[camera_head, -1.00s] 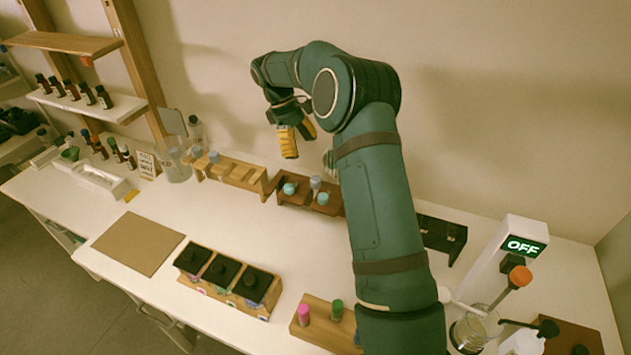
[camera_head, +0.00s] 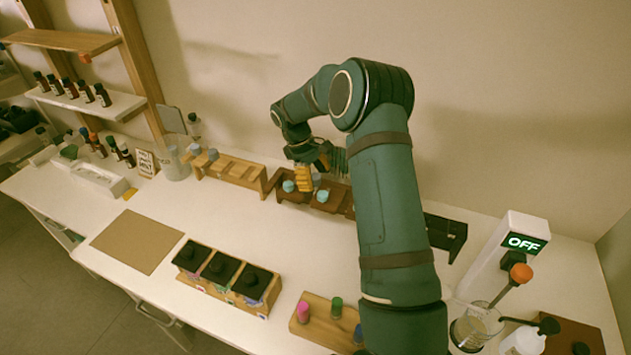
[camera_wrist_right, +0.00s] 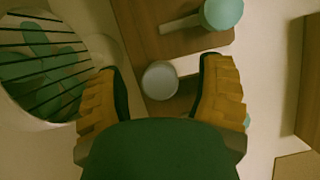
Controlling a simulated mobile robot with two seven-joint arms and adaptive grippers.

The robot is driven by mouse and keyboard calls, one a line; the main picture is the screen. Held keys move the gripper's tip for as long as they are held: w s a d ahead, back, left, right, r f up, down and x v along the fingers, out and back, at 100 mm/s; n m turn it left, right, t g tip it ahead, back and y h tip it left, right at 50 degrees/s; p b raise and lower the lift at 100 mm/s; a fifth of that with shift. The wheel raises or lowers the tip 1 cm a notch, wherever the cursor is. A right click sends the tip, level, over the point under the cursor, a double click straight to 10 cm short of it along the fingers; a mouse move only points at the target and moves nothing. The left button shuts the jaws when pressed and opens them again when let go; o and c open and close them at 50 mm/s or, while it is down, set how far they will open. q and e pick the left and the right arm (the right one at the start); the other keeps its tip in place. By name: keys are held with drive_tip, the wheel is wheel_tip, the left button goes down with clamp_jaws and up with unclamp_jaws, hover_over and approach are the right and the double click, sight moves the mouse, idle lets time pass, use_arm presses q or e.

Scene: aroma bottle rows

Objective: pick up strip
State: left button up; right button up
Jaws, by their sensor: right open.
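No strip can be told for certain in either view. My right gripper (camera_head: 308,176) has yellow fingers and hangs over the brown wooden rack (camera_head: 335,203) at the back of the table. In the wrist view, its open fingers (camera_wrist_right: 160,88) stand on either side of a round grey cap (camera_wrist_right: 160,80); contact cannot be told. The grey cap also shows beside the fingers in the head view (camera_head: 317,180). Teal-capped bottles (camera_head: 289,186) (camera_head: 322,196) are by the gripper, and one shows in the wrist view (camera_wrist_right: 222,12). My left gripper is out of view.
A lighter wooden rack (camera_head: 236,172) stands left of the brown one. Black-lidded boxes (camera_head: 220,268), a small bottle holder (camera_head: 322,322), and a stand reading OFF (camera_head: 500,250) are nearer. A brown mat (camera_head: 136,241) lies left. The middle table is clear.

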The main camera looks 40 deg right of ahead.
drive_tip(key=shift+c, duration=0.2)
drive_tip(key=c, duration=1)
wheel_tip(320, 180, up, 18)
drive_tip(key=p, duration=0.1)
